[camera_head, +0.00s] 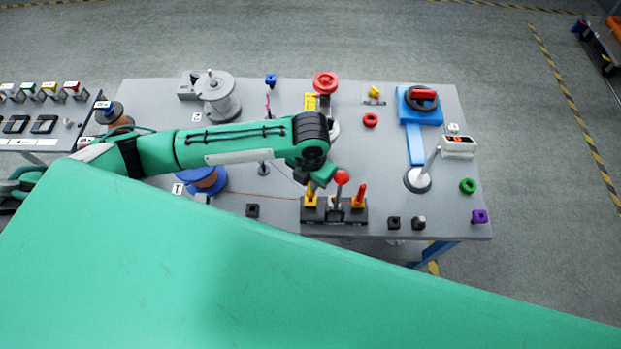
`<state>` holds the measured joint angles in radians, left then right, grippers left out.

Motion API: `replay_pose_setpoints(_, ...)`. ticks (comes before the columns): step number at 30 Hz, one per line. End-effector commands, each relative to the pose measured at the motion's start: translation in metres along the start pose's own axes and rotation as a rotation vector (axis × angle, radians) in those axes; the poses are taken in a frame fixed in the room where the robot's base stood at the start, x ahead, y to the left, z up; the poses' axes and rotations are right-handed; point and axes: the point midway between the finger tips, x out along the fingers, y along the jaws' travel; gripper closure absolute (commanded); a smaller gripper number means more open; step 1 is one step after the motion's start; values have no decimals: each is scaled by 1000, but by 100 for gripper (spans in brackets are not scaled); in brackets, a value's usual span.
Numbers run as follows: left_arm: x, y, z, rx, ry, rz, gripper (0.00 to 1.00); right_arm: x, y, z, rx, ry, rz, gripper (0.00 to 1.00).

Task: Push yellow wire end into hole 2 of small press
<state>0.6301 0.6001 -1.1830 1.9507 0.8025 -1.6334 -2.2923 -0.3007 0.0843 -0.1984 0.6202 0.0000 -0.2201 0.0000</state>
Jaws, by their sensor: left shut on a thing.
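A dark block-shaped fixture, which looks like the small press (347,217), stands at the front edge of the table. It carries a lever with a red ball knob (342,177) and a red peg-like piece (361,192) in a yellow seat on its right. A yellow piece, which looks like the yellow wire end (311,198), stands upright at its left side. My left gripper (313,181) is just above this piece, shut, its fingertips partly hidden by its own wrist. The holes and how deep the piece sits cannot be made out. My right gripper is not in view.
A blue spool (206,180) stands left, with a thin wire running toward the fixture. A grey spool (217,95) and a red wheel (325,82) stand behind my arm. Small black blocks (393,223) lie right of the fixture. A lever stand (418,180) is farther right.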

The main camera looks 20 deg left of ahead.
Motion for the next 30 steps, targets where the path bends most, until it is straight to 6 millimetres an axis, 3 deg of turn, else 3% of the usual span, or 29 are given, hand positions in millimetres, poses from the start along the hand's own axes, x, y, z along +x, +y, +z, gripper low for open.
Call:
replay_pose_setpoints(16,11,0,1,0,-1,0,100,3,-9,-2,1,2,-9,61)
replay_pose_setpoints(30,14,0,0,0,0,0,100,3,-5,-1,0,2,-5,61)
